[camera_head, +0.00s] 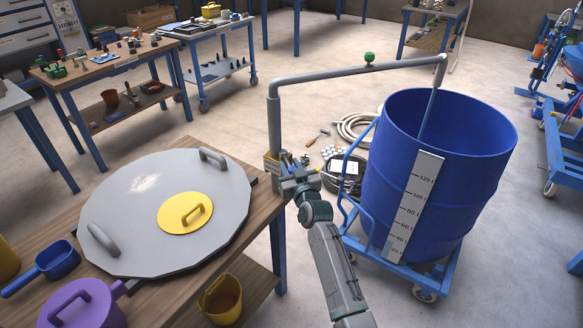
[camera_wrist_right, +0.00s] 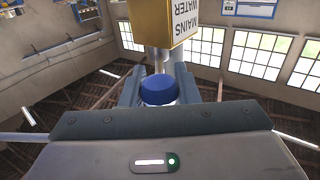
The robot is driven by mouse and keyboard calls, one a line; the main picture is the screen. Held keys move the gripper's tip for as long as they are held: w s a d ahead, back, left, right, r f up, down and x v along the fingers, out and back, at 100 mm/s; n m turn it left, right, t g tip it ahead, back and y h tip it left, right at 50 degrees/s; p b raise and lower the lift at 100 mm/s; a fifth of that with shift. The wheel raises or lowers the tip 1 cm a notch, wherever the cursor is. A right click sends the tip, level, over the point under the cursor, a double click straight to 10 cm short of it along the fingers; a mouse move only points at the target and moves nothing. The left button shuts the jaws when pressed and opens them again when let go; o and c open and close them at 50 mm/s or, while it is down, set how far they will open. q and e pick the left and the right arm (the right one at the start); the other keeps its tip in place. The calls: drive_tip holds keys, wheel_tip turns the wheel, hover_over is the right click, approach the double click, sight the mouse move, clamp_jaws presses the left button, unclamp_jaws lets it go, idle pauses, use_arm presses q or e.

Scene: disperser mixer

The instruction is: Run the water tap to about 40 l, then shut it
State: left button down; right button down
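The water pipe (camera_head: 330,74) rises from a post beside the table and reaches right over a blue drum (camera_head: 410,190). A thin grey-blue streak (camera_head: 429,112), looking like running water, drops from its outlet into the drum. My right gripper (camera_head: 297,178) is at the post's foot. In the right wrist view, its fingers (camera_wrist_right: 159,92) stand on both sides of a blue tap knob (camera_wrist_right: 159,88) and appear closed on it, below a yellow box (camera_wrist_right: 165,22) marked MAINS WATER. My left gripper is out of view.
A wooden table (camera_head: 262,205) at the left bears a large grey lid (camera_head: 135,225) with a yellow cover (camera_head: 172,222), a blue scoop (camera_head: 55,262) and a purple lidded pot (camera_head: 85,305). A blue trolley (camera_head: 440,272) carries the drum. A hose coil (camera_head: 352,126) lies behind.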

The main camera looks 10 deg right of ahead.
drive_tip(key=c, duration=1.3)
unclamp_jaws()
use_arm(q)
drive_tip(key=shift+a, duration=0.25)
use_arm(e)
drive_tip(key=shift+o, duration=1)
use_arm(q)
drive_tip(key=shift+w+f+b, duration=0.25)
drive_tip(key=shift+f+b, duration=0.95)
drive_tip(key=shift+b, duration=0.05)
use_arm(e)
drive_tip(key=s+d, duration=0.1)
drive_tip(key=s, duration=0.9)
drive_tip(key=shift+s, duration=0.35)
